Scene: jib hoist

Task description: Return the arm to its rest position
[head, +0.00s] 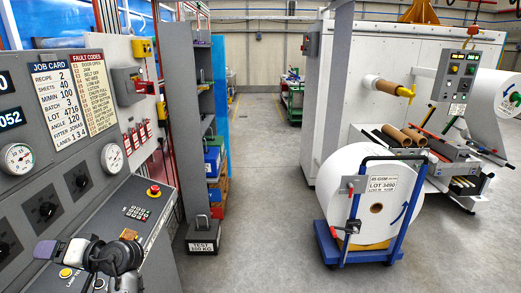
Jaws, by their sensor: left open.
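My left gripper (110,279) is low at the left, its dark rounded wrist above the sloped control desk (150,215). Its jaws are open, with nothing seen between them. The wrist hides part of the desk's lower end, and I cannot tell whether the fingers touch the desk. My right gripper is not in view.
A red emergency button (154,190) and keypad sit on the desk, beside a gauge panel (60,150). A grey shelf (200,130) stands behind. A large white roll (375,175) rests on a blue cart (330,243) at right.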

